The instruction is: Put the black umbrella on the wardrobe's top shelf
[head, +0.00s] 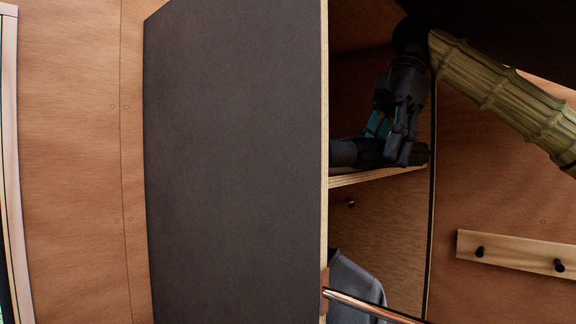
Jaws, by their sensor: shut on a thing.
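The black umbrella (345,153) lies roughly level along the wardrobe's top shelf (378,178). It appears to rest on the shelf board or just above it; the dark tones make contact hard to judge. The dark panel hides its left end. My gripper (392,155) reaches down into the shelf space from above and is shut on the umbrella near its middle. The wardrobe (235,165) shows a large dark panel at the left and an open, wood-lined inside to its right.
A grey cloth (357,287) hangs below the shelf. A copper-coloured bar (365,305) sticks out at the lower front. A wooden peg rail (515,257) is on the wall at right. My arm crosses the upper right, under a dark surface along the top edge.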

